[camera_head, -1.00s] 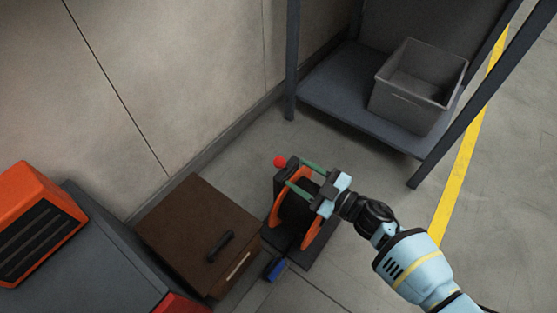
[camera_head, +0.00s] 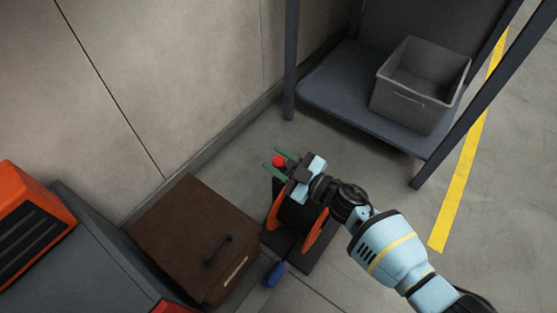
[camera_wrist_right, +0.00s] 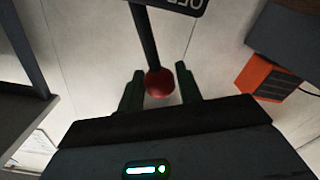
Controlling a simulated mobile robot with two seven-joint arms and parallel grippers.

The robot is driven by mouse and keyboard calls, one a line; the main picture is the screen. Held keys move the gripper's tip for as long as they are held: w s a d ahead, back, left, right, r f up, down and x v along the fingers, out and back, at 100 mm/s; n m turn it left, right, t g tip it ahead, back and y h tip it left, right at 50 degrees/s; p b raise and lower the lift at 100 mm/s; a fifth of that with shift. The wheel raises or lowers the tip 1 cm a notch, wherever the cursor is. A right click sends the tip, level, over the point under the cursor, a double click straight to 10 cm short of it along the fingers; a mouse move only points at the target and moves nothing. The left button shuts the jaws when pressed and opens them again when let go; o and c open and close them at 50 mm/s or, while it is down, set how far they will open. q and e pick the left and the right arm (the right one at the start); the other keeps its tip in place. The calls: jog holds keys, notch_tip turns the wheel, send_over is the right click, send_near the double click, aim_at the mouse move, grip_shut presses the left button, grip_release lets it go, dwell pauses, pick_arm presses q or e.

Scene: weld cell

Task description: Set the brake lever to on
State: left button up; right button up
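The brake lever's red knob (camera_head: 279,161) stands on the reel stand, and it also shows in the right wrist view (camera_wrist_right: 160,82) at the end of a dark lever rod (camera_wrist_right: 144,35). My right gripper (camera_head: 279,161) is open, its green fingers on either side of the knob in the head view. In the wrist view the fingertips (camera_wrist_right: 159,77) also flank the knob, with gaps visible on both sides. A dark plate (camera_wrist_right: 185,4) with partly cut-off white letters is at the top. My left gripper is out of view.
The cable reel with orange flanges (camera_head: 315,234) stands below my right gripper. A brown box (camera_head: 185,240) and a blue object (camera_head: 275,273) are nearby. A shelf (camera_head: 345,112) holding a grey bin (camera_head: 412,104) stands at the upper right. Open floor lies between shelf and reel.

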grip_shut()
jog(key=shift+d, duration=0.1)
jog(key=shift+w+d+r+m+p, duration=0.25)
jog(key=shift+w+m+p, duration=0.25)
jog(key=shift+m, duration=0.3)
jog(key=shift+w+d+r+m+p, duration=0.1)
jog(key=shift+w+d+m+p, duration=0.2)
jog(key=shift+m, duration=0.3)
jog(key=shift+w+d+r+m+p, duration=0.1)
jog(key=shift+w+d+m+p, duration=0.15)
jog(key=shift+m, duration=0.35)
jog(key=m, duration=0.1)
jog(key=w+d+m, duration=0.1)
jog(key=shift+w+f+m, duration=0.2)
jog(key=shift+w+m, duration=0.05)
jog(key=shift+m, duration=0.05)
jog(key=shift+w+d+f+m+b, duration=0.2)
jog(key=shift+w+d+m+b, duration=0.3)
jog(key=shift+m, duration=0.5)
jog(key=shift+w+d+f, duration=0.15)
jog(key=shift+w+d, duration=0.05)
jog(key=shift+w, duration=0.2)
jog(key=shift+d, duration=0.1)
